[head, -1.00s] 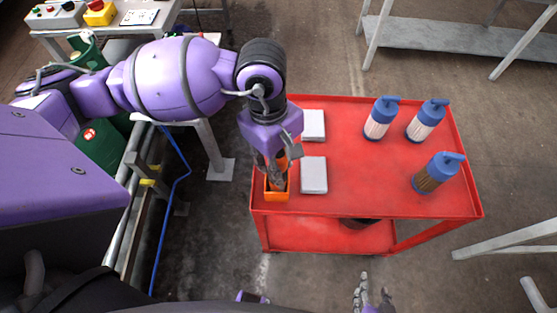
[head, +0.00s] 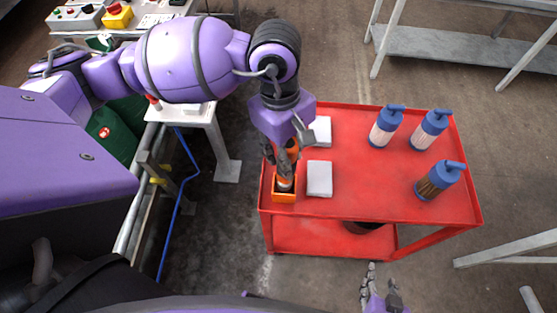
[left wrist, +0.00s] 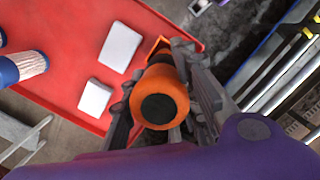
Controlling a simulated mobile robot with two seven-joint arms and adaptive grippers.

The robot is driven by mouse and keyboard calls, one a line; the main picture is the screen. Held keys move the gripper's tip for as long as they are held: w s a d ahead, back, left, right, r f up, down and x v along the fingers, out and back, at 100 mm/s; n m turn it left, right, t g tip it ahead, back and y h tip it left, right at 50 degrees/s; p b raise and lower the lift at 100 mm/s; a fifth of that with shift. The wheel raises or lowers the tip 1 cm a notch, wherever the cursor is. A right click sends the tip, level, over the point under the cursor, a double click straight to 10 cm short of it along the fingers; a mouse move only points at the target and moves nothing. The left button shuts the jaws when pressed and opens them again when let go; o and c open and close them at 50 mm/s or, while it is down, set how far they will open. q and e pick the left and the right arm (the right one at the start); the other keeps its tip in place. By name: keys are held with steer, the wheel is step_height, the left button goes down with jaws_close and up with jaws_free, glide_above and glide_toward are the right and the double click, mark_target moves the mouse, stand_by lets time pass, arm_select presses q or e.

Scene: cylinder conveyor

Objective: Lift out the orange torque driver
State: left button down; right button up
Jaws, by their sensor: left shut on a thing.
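The orange torque driver (left wrist: 173,106) shows its orange round end with a dark centre in the left wrist view. My left gripper (head: 285,168) is shut around it, over the near left corner of the red cart (head: 370,180). The driver is upright, and its lower part shows below the fingers at the small orange holder box (head: 284,197). The fingers hide much of the driver; I cannot tell whether its tip is clear of the box. My right gripper (head: 381,284) is at the bottom edge, in front of the cart, empty with its fingers apart.
Two white boxes (head: 319,179) lie just right of the holder. Three blue-topped filter cylinders (head: 437,182) stand on the cart's right half; one has a brown body. The middle of the cart top is clear. A grey bench (head: 440,45) stands behind.

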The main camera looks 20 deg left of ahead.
mark_target(292, 149)
arm_select(q)
steer(key=shift+r+p, duration=0.4)
steer(key=shift+r, duration=0.9)
steer(key=shift+w, duration=0.1)
